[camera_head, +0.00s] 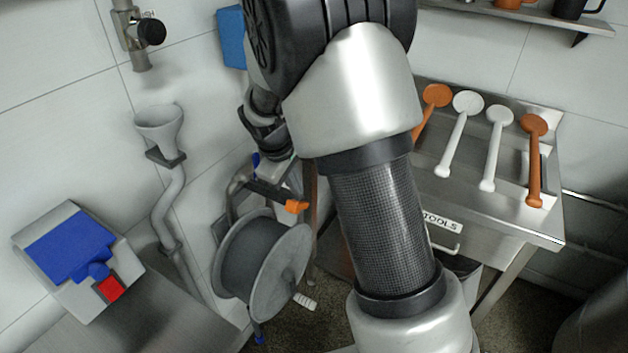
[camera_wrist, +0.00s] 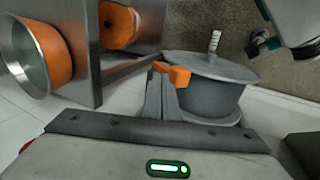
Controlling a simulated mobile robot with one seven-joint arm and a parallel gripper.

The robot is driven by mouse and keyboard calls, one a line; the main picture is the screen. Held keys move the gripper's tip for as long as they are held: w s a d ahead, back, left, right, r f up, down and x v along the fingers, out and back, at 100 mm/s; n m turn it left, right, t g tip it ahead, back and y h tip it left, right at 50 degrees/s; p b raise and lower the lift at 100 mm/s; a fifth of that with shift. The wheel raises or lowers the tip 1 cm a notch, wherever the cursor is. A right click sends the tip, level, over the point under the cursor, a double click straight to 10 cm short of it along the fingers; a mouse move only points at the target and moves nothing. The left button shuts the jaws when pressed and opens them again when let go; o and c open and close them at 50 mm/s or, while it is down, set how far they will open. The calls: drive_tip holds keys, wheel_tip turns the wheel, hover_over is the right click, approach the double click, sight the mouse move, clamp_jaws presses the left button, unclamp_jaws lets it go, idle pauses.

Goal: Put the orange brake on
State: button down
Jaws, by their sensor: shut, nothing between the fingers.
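The orange brake (camera_head: 296,206) is a small orange block-like handle at the upper edge of a grey reel (camera_head: 232,262) in the head view. In the wrist view the orange brake (camera_wrist: 174,74) lies just beyond my fingertips, above the drum of the reel (camera_wrist: 212,97). My gripper (camera_wrist: 160,82) is shut and empty, its fingers right beside the brake's left end. I cannot tell whether they touch it. In the head view my arm covers part of the area around the gripper.
A steel table (camera_head: 505,225) with orange and white scoop-like tools stands right of my arm. Orange-sided steel bowls (camera_wrist: 48,55) show in the wrist view.

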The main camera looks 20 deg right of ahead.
sight(291, 203)
drive_tip(key=shift+s+a+f+b, duration=0.25)
drive_tip(key=shift+f+b, duration=0.05)
drive_tip(key=shift+f, duration=0.05)
drive_tip(key=shift+s+a+f+b, duration=0.7)
drive_tip(key=shift+s+a+b, duration=0.1)
drive_tip(key=shift+a+b, duration=0.1)
drive_tip(key=shift+s+a+f+b, duration=0.35)
drive_tip(key=shift+s+f, duration=0.15)
drive_tip(key=shift+f, duration=0.1)
drive_tip(key=shift+s+a+f+b, duration=0.3)
drive_tip(key=shift+s+f, duration=0.15)
drive_tip(key=shift+f, duration=0.1)
drive_tip(key=shift+a, duration=0.1)
drive_tip(key=r+p, duration=0.1)
drive_tip(key=w+r+p, duration=0.1)
drive_tip(key=r, duration=0.1)
drive_tip(key=d+r+p, duration=0.1)
drive_tip(key=r+p, duration=0.1)
drive_tip(key=shift+w+r, duration=0.15)
drive_tip(key=shift+w, duration=0.05)
drive_tip(key=s+a+r, duration=0.5)
drive_tip(key=r, duration=0.1)
